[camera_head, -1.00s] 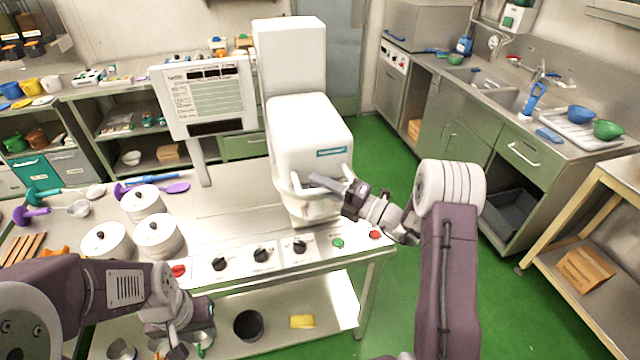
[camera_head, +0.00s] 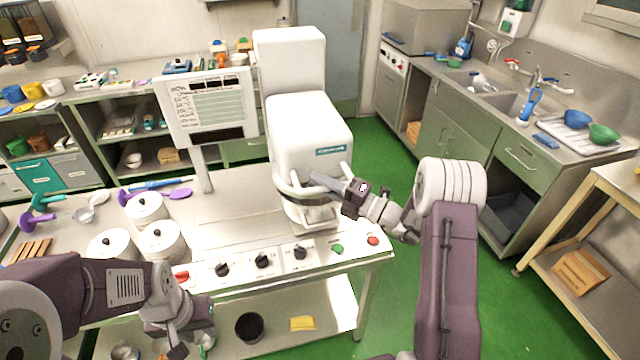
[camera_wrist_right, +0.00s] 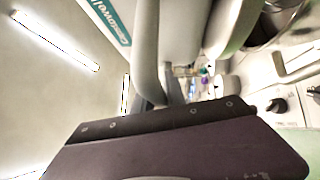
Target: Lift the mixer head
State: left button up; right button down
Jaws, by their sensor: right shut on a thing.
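The white mixer head (camera_head: 308,125) sits on the front of the mixer's column (camera_head: 290,55). A curved handle bar (camera_head: 290,187) runs around its lower front. A dark band shows beneath the head, above the pale lower part (camera_head: 308,215). My right gripper (camera_head: 318,180) is shut on the handle bar at the head's front right. In the right wrist view, the bar (camera_wrist_right: 145,50) runs down to the gripper, whose dark body hides the contact. My left gripper (camera_head: 178,345) hangs low at the table's front left, apart from the mixer; its fingers are too unclear to judge.
White lidded pots (camera_head: 147,207) stand on the table left of the mixer. A screen panel (camera_head: 208,105) stands behind them. Knobs (camera_head: 262,261) and a green button (camera_head: 337,248) line the table's front edge. Green floor (camera_head: 400,300) is open on the right.

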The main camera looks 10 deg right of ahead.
notch_tip(320, 180, up, 13)
jog(key=p, duration=0.9)
jog(key=shift+f, duration=0.15)
jog(key=c, duration=1.4)
grip_release()
jog(key=shift+o, duration=0.2)
jog(key=b+v, duration=0.3)
jog(key=v, duration=0.6)
jog(key=shift+f, duration=0.1)
